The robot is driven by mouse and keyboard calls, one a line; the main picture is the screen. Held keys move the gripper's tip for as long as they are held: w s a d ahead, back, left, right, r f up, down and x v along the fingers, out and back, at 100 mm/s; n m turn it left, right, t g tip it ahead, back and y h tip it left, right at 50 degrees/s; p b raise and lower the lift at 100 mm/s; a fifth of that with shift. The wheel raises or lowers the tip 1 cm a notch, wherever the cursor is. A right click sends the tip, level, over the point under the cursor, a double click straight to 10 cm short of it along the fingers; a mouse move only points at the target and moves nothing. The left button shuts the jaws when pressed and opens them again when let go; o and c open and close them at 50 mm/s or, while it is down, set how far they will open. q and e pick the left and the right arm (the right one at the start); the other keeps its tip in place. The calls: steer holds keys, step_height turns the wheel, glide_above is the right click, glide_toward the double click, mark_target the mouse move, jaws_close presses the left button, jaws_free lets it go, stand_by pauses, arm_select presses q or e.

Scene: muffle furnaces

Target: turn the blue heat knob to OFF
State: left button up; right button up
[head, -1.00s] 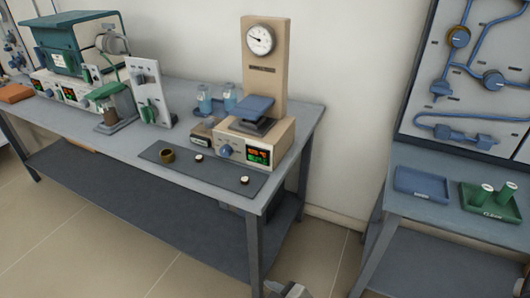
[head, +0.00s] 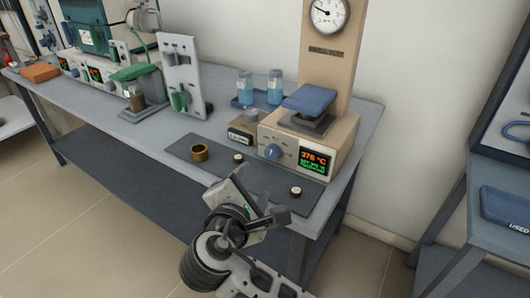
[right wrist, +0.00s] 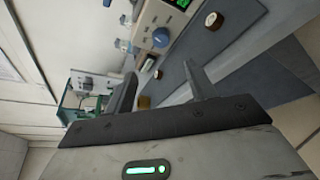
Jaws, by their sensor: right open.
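The blue heat knob (head: 272,152) is on the front panel of the beige furnace unit (head: 330,130), left of a lit display (head: 316,161) that reads about 378 °C. The knob also shows in the right wrist view (right wrist: 160,37), beyond the fingertips. My right gripper (head: 259,192) is open and empty, in front of and below the knob, near the front edge of the bench. Its two fingers are spread in the right wrist view (right wrist: 160,72), and nothing is between them. It is apart from the knob. My left gripper is not in view.
A dark mat (head: 215,160) before the unit bears a brass ring (head: 199,152) and two small white-topped discs (head: 238,158) (head: 295,192). A white stand (head: 182,75) is farther left. A side table (head: 500,235) stands at right.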

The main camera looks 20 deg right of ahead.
mark_target(271, 155)
steer(key=b+x, duration=0.1)
steer(key=x, duration=1.2)
steer(key=shift+w+d+f+b, duration=0.15)
steer(key=shift+d+b, duration=0.15)
steer(key=shift+b, duration=0.1)
steer(key=c, duration=1)
